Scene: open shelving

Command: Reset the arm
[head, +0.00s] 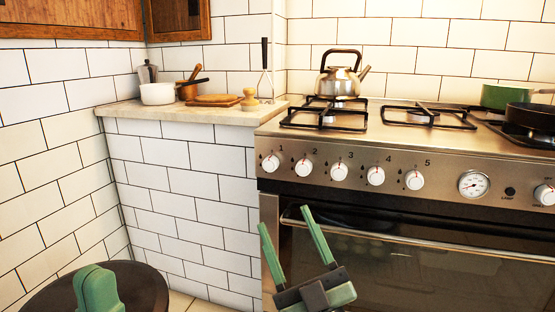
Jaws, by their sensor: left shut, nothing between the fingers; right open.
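My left gripper (97,285) is at the lower left of the head view, in front of a dark round surface. Its green fingers are together with nothing between them, and the rest of that arm is cut off by the frame. My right gripper (291,228) is at the bottom centre, in front of the oven's left side. Its two green fingers point up and stand wide apart, with nothing between them.
The dark round top (138,285) is at the lower left. The oven door (420,275) is closed. A kettle (340,82) and a green pot (502,97) are on the stove. A tiled counter (215,113) holds a white pot (157,94) and a wooden board (214,100).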

